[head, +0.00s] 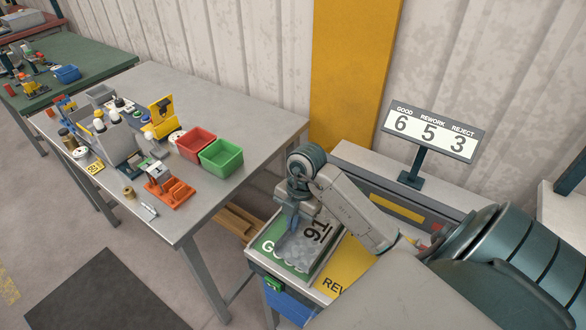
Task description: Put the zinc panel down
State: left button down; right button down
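The zinc panel (297,252) is a mottled grey sheet marked with a dark "91". It is over the green GOOD area (268,243) of the sorting stand, covering part of its lettering. I cannot tell whether it lies flat on it or is a little above. My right gripper (291,222) points down at the panel's upper left edge and overlaps it in the picture. Its fingers are seen nearly edge-on, so their opening is hidden. My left gripper is not in view.
A yellow REWORK area (341,268) adjoins the green one. A counter sign (433,132) reading 6, 5, 3 stands behind my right arm. A grey workbench (240,120) at left holds red (195,143) and green bins (221,157) and several tools.

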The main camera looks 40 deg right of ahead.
jog(key=shift+f+p, duration=0.6)
jog(key=shift+p, duration=0.1)
jog(key=shift+f, duration=0.3)
jog(key=shift+f, duration=0.1)
jog(key=c, duration=1.7)
grip_release()
